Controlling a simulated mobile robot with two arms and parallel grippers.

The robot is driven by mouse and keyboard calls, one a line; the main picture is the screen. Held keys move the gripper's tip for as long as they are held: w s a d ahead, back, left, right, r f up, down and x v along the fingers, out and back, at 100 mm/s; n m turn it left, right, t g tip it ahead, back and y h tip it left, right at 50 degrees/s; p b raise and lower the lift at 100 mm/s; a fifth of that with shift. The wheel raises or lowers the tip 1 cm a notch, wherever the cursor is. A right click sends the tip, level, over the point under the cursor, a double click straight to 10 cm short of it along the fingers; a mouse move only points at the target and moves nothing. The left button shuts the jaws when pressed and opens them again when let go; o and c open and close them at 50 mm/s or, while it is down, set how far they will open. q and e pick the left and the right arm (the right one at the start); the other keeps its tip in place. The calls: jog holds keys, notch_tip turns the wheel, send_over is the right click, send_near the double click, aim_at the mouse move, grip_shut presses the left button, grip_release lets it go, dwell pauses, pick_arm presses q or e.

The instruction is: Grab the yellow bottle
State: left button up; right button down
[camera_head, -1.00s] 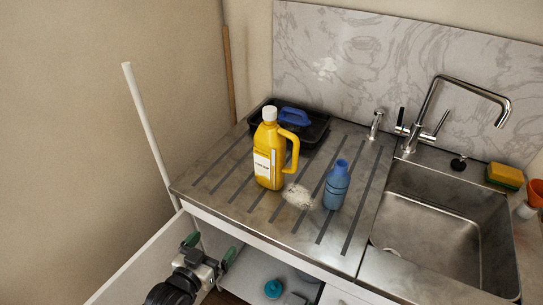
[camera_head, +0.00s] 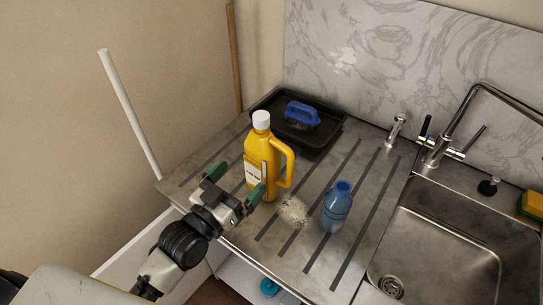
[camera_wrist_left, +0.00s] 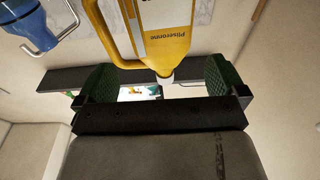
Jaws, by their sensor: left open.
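The yellow bottle (camera_head: 262,155), with a white cap, a white label and a side handle, stands upright on the ribbed drainboard (camera_head: 330,265). My left gripper (camera_head: 236,182) is open, with green finger pads, in front of the bottle and a little to its left. In the left wrist view the yellow bottle (camera_wrist_left: 160,35) appears upside down beyond the open left gripper (camera_wrist_left: 160,82), its cap between the fingers in the picture. I cannot tell whether the fingers touch it. My right gripper is not in view.
A blue bottle (camera_head: 336,208) stands to the right of the yellow one, with a whitish sponge-like thing (camera_head: 294,211) between them. A black tray (camera_head: 328,133) holding a blue-handled brush (camera_head: 303,113) lies behind. The sink (camera_head: 440,250) and tap are at right; a white pole (camera_head: 130,112) leans at left.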

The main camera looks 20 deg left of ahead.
aim_at(255, 159)
pick_arm(q)
jog(key=x, duration=0.3)
jog(key=shift+r+p, duration=0.3)
jog(key=shift+p, duration=0.05)
jog(key=shift+w+d, duration=0.15)
jog(key=shift+w, duration=0.15)
jog(key=p+x, duration=0.2)
jog(key=x, duration=0.2)
jog(key=shift+w+r, duration=0.1)
jog(key=shift+w, duration=0.15)
jog(key=shift+w+d, duration=0.15)
jog(key=shift+w, duration=0.25)
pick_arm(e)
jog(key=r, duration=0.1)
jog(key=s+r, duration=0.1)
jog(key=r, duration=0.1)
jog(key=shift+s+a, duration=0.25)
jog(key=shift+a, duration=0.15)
pick_arm(q)
jog(key=shift+c, duration=0.2)
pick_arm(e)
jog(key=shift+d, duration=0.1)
pick_arm(q)
jog(key=shift+s, duration=0.1)
jog(key=shift+c, duration=1.1)
jog(key=c, duration=1.1)
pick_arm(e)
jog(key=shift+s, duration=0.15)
